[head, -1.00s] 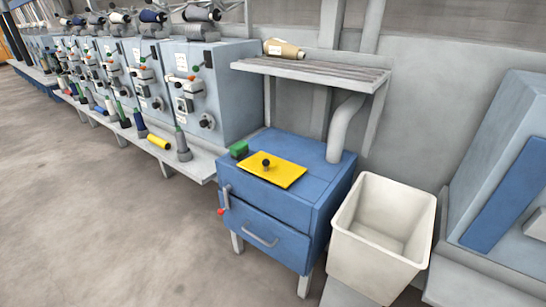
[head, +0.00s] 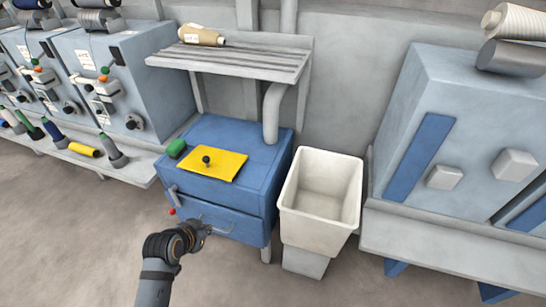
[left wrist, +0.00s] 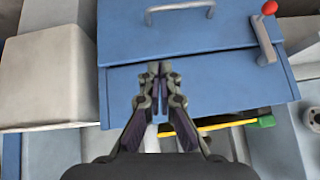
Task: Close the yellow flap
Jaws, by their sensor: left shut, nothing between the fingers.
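The yellow flap (head: 216,165), with a dark round knob (head: 206,160) on it, appears to lie about flat on top of the blue cabinet (head: 240,199). In the left wrist view only a thin edge of the yellow flap (left wrist: 222,126) shows, partly hidden by my fingers. My left gripper (head: 207,229) is shut and empty. It is in front of the cabinet, near the drawer handle and lower than the flap; whether it touches the cabinet I cannot tell. In the left wrist view its fingertips (left wrist: 159,68) overlap the blue front. My right gripper is not in view.
A green block (head: 176,148) sits beside the flap. A red-knobbed lever (head: 172,210) sticks out at the cabinet's front left. A white bin (head: 320,211) stands close on the right. A grey shelf (head: 230,61) overhangs behind, with a pipe below. Floor at the front left is clear.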

